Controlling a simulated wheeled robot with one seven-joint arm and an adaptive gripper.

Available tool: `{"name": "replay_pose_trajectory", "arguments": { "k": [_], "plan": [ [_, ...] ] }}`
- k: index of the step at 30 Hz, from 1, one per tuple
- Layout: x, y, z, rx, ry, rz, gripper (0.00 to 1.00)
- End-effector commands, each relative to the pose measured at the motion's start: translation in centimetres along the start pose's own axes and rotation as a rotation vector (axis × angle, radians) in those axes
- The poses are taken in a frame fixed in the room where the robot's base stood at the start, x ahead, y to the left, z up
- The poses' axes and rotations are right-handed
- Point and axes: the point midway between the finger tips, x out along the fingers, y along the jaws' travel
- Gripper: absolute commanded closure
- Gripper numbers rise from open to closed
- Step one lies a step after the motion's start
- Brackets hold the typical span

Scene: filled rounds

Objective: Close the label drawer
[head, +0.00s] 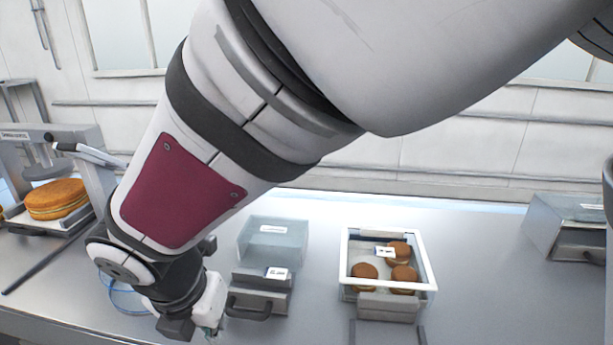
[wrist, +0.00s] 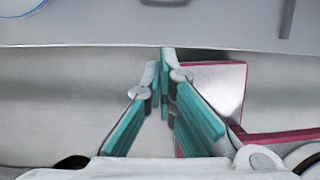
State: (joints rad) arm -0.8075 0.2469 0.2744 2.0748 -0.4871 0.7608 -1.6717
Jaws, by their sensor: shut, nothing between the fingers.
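The label drawer (head: 262,302) is in the head view, low and left of centre. It stands pulled out from the front of a clear grey housing (head: 272,240), with a dark bar handle on its front and a small white label card (head: 277,273) in it. My gripper (head: 209,332) is at the counter's front, left of the drawer handle and apart from it. In the wrist view, the teal-padded fingers (wrist: 165,62) come together at the tips with nothing between them. A dark bar (wrist: 287,18) at the top right may be the drawer handle.
A white-rimmed bin (head: 343,262) with filled rounds stands right of the drawer. A similar housing (head: 560,222) is at the far right. A press with a large round (head: 57,198) is at left. A blue ring-like item (head: 124,301) lies behind my wrist. Counter between bins is clear.

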Motion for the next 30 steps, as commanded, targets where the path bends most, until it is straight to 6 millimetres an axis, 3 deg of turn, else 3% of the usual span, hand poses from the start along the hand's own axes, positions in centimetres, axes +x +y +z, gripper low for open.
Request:
{"name": "replay_pose_trajectory", "arguments": {
  "k": [12,21,30],
  "plan": [
    [8.0,-0.1,0.2,0.004,0.001,-0.004,1.0],
    [9.3,-0.1,3.2,0.006,0.001,-0.001,1.0],
    [9.5,-0.1,3.5,0.005,0.0,-0.001,1.0]
  ]
}}
